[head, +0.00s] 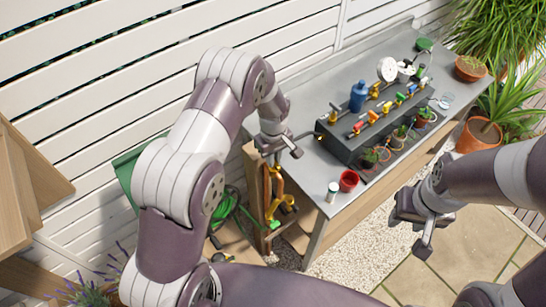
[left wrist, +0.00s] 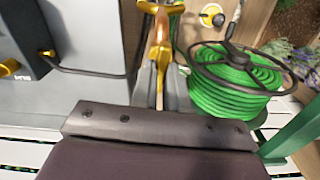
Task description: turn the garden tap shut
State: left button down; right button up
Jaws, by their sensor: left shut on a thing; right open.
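The garden tap (head: 276,190) is brass and yellow, on a wooden post (head: 253,185) at the left end of the bench. In the left wrist view, a yellow-brass lever of the tap (left wrist: 161,60) runs down between the fingers of my left gripper (left wrist: 164,92). That gripper is shut on it. In the head view my left gripper (head: 277,152) is at the top of the post, and its fingertips are partly hidden. Whether water runs from the tap cannot be told. My right gripper (head: 418,228) is open and empty over the paving at the right.
A green hose on a reel (left wrist: 237,82) is beside the post. The grey bench (head: 305,110) holds a dark box (head: 345,145) with several coloured valves, a blue bottle (head: 358,96), a red cup (head: 348,180) and a white jar (head: 333,191). Potted plants stand at the right.

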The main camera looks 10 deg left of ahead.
pick_arm(q)
jog(key=m+b, duration=0.1)
jog(key=m, duration=0.2)
jog(key=shift+s+d+f+b, duration=0.1)
jog(key=shift+f+b, duration=0.1)
jog(key=shift+b, duration=0.1)
jog(key=m+b, duration=0.1)
jog(key=m, duration=0.4)
jog(key=m+b, duration=0.1)
jog(key=m, duration=0.3)
jog(key=shift+b, duration=0.3)
jog(key=shift+m+b, duration=0.3)
jog(key=shift+m, duration=1.9)
jog(key=shift+r, duration=0.1)
jog(key=c, duration=1.4)
grip_release()
jog(key=shift+o, duration=1.3)
jog(key=shift+s+r, duration=0.1)
